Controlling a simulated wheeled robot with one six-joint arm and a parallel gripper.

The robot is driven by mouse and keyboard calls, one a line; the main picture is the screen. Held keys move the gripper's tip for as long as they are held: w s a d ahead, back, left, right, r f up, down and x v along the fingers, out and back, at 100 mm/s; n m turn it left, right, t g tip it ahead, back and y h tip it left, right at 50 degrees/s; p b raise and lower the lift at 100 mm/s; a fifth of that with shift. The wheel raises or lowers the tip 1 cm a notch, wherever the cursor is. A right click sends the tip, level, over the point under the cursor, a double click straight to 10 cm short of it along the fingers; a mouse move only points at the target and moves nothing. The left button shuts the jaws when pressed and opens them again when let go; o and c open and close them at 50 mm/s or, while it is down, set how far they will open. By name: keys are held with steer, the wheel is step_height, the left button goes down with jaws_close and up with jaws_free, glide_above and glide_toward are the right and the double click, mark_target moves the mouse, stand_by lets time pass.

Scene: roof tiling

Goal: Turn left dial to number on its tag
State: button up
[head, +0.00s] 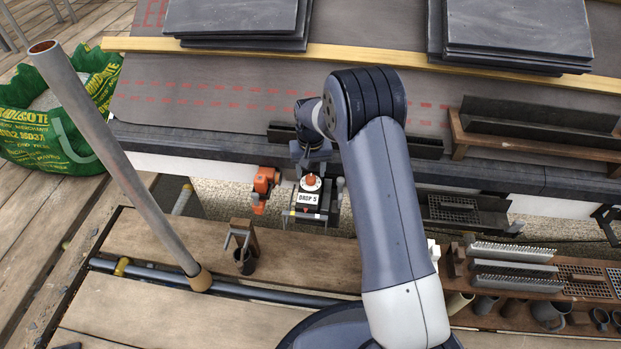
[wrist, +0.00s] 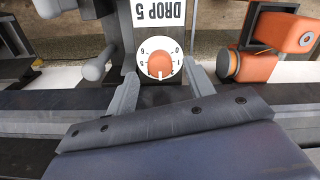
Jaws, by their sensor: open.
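One dial (wrist: 160,63) shows in the wrist view, a round white face with numbers around an orange knob. It also shows in the head view (head: 311,183), under the end of my arm. Its white tag (wrist: 158,13) appears upside down in the wrist view and reads "DROP 5"; the tag also shows in the head view (head: 309,199). I cannot tell surely which number the knob points to. My gripper (wrist: 161,86) is open and empty, with one finger on either side of the dial's near part. I cannot tell whether the fingers touch it.
An orange device (head: 263,186) stands close left of the dial in the head view; it shows at right in the wrist view (wrist: 285,32). A grey rounded lever (wrist: 97,68) stands on the dial's other side. The dark roof edge (head: 215,138) runs just behind.

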mark_target(311, 180)
steer(key=shift+f, duration=1.2)
steer(key=shift+c, duration=0.5)
steer(key=c, duration=0.9)
steer(key=shift+o, duration=0.2)
